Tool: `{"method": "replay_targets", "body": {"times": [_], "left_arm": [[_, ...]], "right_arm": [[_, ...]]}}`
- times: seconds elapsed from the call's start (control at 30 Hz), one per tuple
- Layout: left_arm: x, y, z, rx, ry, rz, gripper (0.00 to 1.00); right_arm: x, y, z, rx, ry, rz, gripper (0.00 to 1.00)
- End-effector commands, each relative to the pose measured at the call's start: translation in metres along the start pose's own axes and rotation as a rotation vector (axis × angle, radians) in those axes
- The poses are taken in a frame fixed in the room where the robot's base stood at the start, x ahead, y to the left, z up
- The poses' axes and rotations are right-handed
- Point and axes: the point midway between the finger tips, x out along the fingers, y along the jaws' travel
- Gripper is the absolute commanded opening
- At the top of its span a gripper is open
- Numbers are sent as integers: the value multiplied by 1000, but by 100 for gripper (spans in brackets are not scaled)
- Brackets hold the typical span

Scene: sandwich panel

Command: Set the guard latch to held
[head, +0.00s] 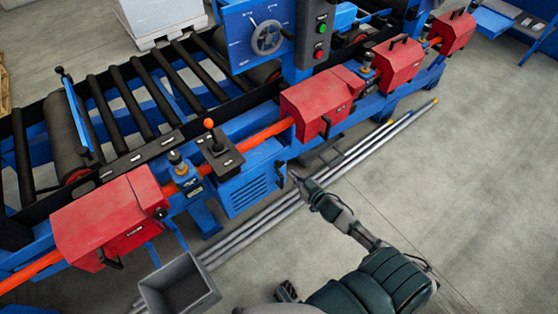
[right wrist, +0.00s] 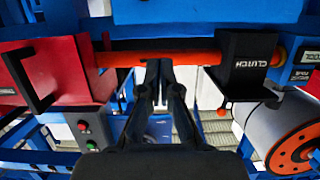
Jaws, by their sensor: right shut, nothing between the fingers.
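Red guards with black handles stand along the machine's near side: a left one (head: 105,225), a middle one (head: 315,105) and others further right. I cannot tell which fitting is the guard latch, and no held mark is readable. My right gripper (head: 296,177) is shut and empty, below the middle guard in the head view. In the right wrist view its fingers (right wrist: 158,68) are together in front of the orange bar (right wrist: 190,52). A red guard (right wrist: 70,68) with a black handle (right wrist: 28,82) is left of them there. My left gripper does not show.
A black clutch block (right wrist: 248,62) is right of the fingers. The head view shows an orange-knobbed lever box (head: 217,155), a handwheel (head: 267,38), a button panel (head: 318,40) and a grey bin (head: 180,287). Long bars (head: 270,212) lie on the floor. Floor at right is clear.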

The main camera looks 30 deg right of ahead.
Motion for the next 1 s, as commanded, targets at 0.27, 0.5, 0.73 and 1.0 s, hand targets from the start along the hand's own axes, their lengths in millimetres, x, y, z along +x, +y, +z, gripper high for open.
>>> {"method": "replay_targets", "body": {"times": [0.27, 0.5, 0.73, 1.0], "left_arm": [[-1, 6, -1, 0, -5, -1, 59], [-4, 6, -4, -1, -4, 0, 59], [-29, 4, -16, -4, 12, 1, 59], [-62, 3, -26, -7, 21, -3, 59]], "right_arm": [[2, 7, 4, 7, -2, -1, 0], [22, 7, 4, 7, -1, 0, 0], [70, 5, 4, 4, -1, 0, 0], [106, 6, 26, 8, -8, 1, 0]]}}
